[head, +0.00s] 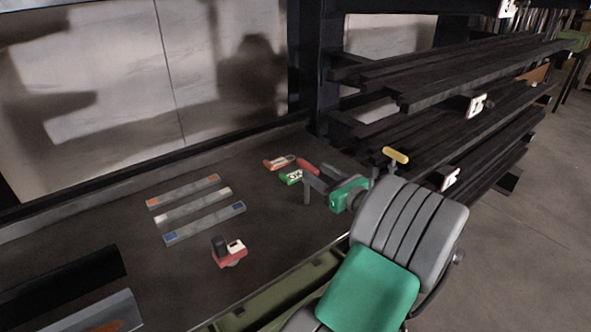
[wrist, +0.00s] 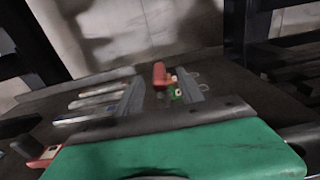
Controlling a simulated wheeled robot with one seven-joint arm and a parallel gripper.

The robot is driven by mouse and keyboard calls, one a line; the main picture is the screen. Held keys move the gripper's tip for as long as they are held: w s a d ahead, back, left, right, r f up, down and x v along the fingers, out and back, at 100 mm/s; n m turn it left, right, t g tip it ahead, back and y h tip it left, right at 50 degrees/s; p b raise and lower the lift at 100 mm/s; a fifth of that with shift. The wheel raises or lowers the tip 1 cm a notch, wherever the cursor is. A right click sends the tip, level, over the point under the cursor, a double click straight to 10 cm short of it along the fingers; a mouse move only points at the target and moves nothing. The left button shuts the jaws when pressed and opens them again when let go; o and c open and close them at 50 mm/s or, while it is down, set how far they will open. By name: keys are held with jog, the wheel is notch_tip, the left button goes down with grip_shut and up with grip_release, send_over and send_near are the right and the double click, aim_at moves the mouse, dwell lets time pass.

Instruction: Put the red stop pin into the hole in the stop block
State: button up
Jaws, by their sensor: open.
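A red rounded piece (head: 308,168), which looks like the stop pin, is just beyond my gripper (head: 320,182) in the head view. In the wrist view the red pin (wrist: 159,74) shows upright between my two fingers, toward the far side. My gripper (wrist: 163,92) is open, with its fingers apart and no visible grip on the pin. A green piece with white markings (head: 291,177) lies close to the left of the fingers. A red block with black and white parts (head: 229,252) stands nearer the front. No hole is clear, so I cannot tell which is the stop block.
An orange-red piece (head: 279,162) lies behind the green one. Three grey bars with coloured ends lie left, such as the blue-ended one (head: 204,224). The dark bench top (head: 180,275) has free room around them. A rack of dark bars (head: 470,75) stands close at right.

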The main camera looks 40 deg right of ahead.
aim_at(298, 160)
jog(key=w, duration=0.8)
jog(key=shift+d+f, duration=0.1)
jog(key=shift+d, duration=0.25)
jog(key=shift+s, duration=0.1)
grip_shut()
